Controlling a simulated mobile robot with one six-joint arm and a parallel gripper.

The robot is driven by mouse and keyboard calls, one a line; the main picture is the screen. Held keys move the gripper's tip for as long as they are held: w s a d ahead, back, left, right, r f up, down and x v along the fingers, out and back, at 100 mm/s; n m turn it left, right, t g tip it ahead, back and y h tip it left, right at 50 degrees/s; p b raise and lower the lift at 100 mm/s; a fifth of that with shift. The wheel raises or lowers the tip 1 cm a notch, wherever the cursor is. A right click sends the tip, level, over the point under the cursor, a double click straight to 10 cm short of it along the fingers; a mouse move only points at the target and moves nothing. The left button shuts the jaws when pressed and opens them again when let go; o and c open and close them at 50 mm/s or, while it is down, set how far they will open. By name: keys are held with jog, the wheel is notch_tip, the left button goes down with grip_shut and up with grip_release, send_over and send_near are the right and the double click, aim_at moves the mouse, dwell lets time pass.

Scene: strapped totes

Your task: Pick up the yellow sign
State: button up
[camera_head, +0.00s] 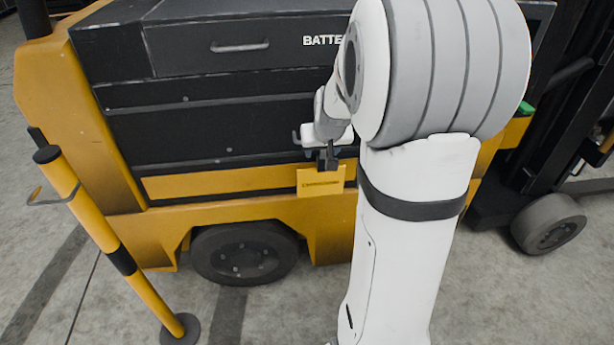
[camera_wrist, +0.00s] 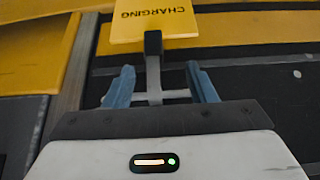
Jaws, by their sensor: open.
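The yellow sign (camera_head: 321,181) hangs upright against the side of the yellow and black forklift. In the wrist view the sign (camera_wrist: 150,32) shows upside down, with the word CHARGING on it. A black clip (camera_wrist: 153,43) with a grey strip overlaps the sign's edge in that view. My gripper (camera_wrist: 161,67) is open, with its two blue fingers on either side of the grey strip. The sign's panel lies just beyond the fingertips. In the head view my gripper (camera_head: 326,157) is right above the sign and partly hides its top edge. I cannot tell whether the fingers touch anything.
The forklift body (camera_head: 220,120) stands close behind the sign, with a drawer handle (camera_head: 240,47) at its upper left. A yellow and black post (camera_head: 105,235) stands at the left. My own arm hides the forklift's middle right. Grey floor is open in front.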

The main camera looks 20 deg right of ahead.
aim_at(323, 156)
jog(key=x, duration=0.2)
jog(key=b+x, duration=0.1)
jog(key=x, duration=0.4)
jog(key=shift+d+b, duration=0.35)
jog(key=shift+d, duration=0.1)
grip_shut()
